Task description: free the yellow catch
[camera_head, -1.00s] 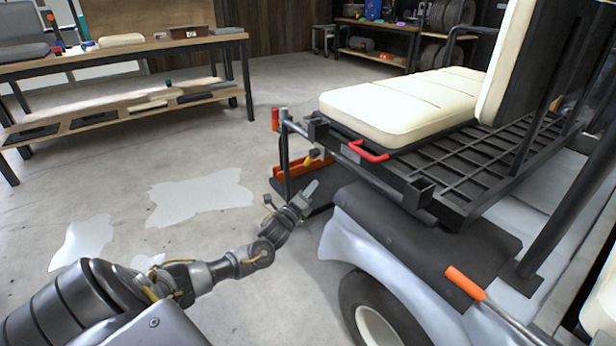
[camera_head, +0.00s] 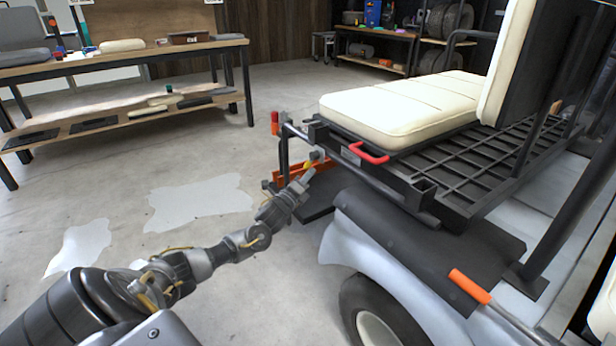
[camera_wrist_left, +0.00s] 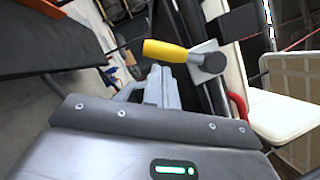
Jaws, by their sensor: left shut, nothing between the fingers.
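The yellow catch (camera_head: 307,165) is a small yellow handle at the cart's rear corner, just below the seat frame. In the left wrist view the catch (camera_wrist_left: 165,49) is a yellow cylinder joined to a dark round pivot on a pale plate. My left gripper (camera_head: 308,176) is at the catch, its arm reaching in from the lower left. In the left wrist view its fingers (camera_wrist_left: 160,80) are shut and empty, with the tips right by the yellow handle. I cannot tell whether they touch it. My right gripper is not in view.
The cart's cream seat (camera_head: 400,108) and black rack (camera_head: 470,160) stand close on the right. A red handle (camera_head: 368,154) is on the frame, and an orange-ended bar (camera_head: 468,285) is lower right. A workbench (camera_head: 120,62) stands back left; the floor between is open.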

